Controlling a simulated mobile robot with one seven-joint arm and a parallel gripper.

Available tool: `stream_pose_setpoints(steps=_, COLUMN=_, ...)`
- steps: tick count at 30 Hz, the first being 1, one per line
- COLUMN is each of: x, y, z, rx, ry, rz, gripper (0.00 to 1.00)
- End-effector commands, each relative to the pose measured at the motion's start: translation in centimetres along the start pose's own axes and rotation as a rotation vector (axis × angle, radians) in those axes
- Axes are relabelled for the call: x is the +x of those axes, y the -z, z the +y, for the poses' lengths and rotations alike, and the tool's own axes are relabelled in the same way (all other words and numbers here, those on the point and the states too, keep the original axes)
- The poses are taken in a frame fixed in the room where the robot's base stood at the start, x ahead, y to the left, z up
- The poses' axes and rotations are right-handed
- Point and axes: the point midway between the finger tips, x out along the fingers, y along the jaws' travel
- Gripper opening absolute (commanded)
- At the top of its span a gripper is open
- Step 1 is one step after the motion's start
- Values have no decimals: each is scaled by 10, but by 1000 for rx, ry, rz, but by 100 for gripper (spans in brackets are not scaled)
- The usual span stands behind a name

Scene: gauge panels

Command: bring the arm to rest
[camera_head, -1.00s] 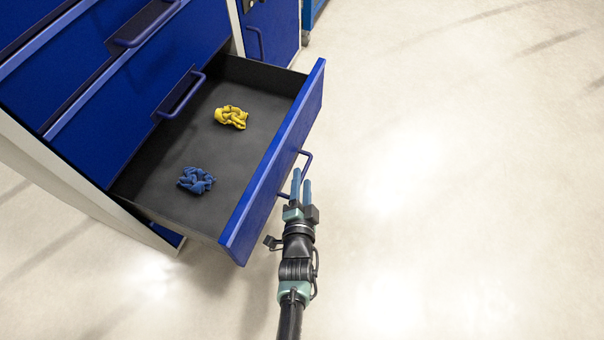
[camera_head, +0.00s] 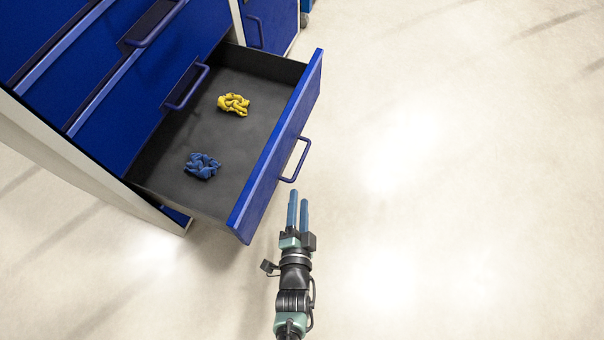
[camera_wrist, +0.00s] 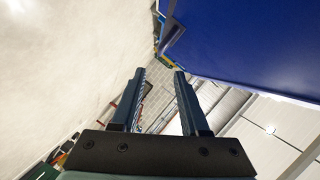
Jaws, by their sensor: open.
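My gripper (camera_head: 298,212) is in the lower middle of the head view, in front of the open drawer (camera_head: 272,152). Its two blue fingers are apart with nothing between them. The drawer's blue handle (camera_head: 297,160) is just beyond the fingertips, with a gap between them. In the wrist view my gripper (camera_wrist: 158,80) also shows its fingers spread and empty. The blue drawer front (camera_wrist: 250,45) fills the upper right of the wrist view.
The pulled-out drawer holds a yellow bundle (camera_head: 233,104) and a blue bundle (camera_head: 202,166). The blue cabinet (camera_head: 60,65) stands at the left, its upper drawers shut. The pale floor (camera_head: 450,190) to the right is clear.

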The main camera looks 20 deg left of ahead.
Motion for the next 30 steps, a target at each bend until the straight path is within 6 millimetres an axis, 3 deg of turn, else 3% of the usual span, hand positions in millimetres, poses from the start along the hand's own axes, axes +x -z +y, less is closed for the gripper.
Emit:
stream_pose_setpoints(steps=9, x=3, y=3, z=-3, rx=-4, ry=4, rz=5, gripper=45)
stream_pose_setpoints(steps=11, x=10, y=12, z=-12, rx=-18, ry=13, rz=19, gripper=45)
stream_pose_setpoints(steps=14, x=31, y=42, z=-41, rx=-64, ry=42, rz=66, gripper=45)
stream_pose_setpoints(steps=18, x=66, y=112, z=-108, rx=-175, ry=95, rz=173, gripper=45)
stream_pose_setpoints(steps=22, x=84, y=181, z=-178, rx=-283, ry=137, rz=280, gripper=45)
stream_pose_setpoints(steps=26, x=85, y=250, z=-252, rx=-388, ry=173, rz=392, gripper=45)
stream_pose_setpoints(steps=30, x=66, y=320, z=-331, rx=-500, ry=205, rz=516, gripper=45)
